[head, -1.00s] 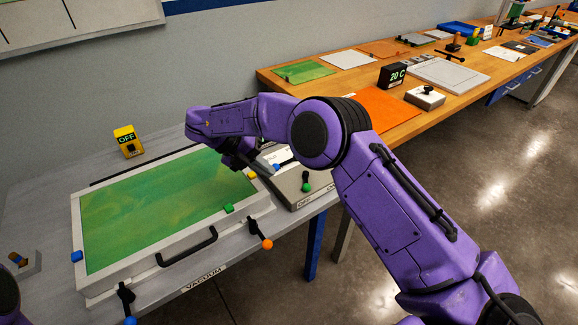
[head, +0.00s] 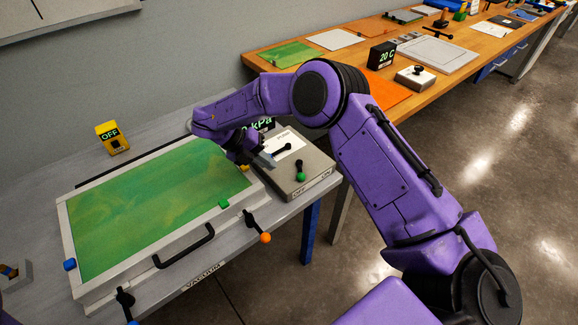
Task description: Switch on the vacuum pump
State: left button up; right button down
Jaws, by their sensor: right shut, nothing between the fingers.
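The vacuum pump unit (head: 318,178) is a grey box at the table's right end, marked OFF and ON along its front edge. A lever with a green knob (head: 300,176) stands on it, nearer the OFF mark. A short black handle (head: 283,149) lies on its top. My right gripper (head: 268,161) is shut and empty, over the left part of the box, left of the green-knobbed lever and apart from it. My arm partly hides a dark kPa display (head: 265,125) behind the box. My left gripper is not in view.
A white frame (head: 66,222) with a green sheet (head: 150,205), a black handle and coloured-knob clamps fills the table, labelled VACUUM in front. A yellow box (head: 112,138) reading OFF stands behind it. A wooden bench (head: 345,82) holds trays and a 20 C display.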

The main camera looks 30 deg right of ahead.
aim_at(297, 175)
jog(key=p+x, duration=0.1)
jog(key=x, duration=0.2)
jog(key=shift+s+d+f, duration=0.15)
jog(key=shift+s+d, duration=0.05)
jog(key=shift+d, duration=0.1)
jog(key=shift+s+d+f+p, duration=0.1)
jog(key=shift+s+d+p, duration=0.2)
jog(key=shift+d, duration=0.25)
jog(key=shift+s+d+f+p, duration=0.1)
jog(key=shift+s+d+p, duration=0.2)
jog(key=shift+d, duration=0.25)
jog(key=shift+s+d+f, duration=0.15)
jog(key=shift+s+d, duration=0.15)
jog(key=shift+d, duration=0.15)
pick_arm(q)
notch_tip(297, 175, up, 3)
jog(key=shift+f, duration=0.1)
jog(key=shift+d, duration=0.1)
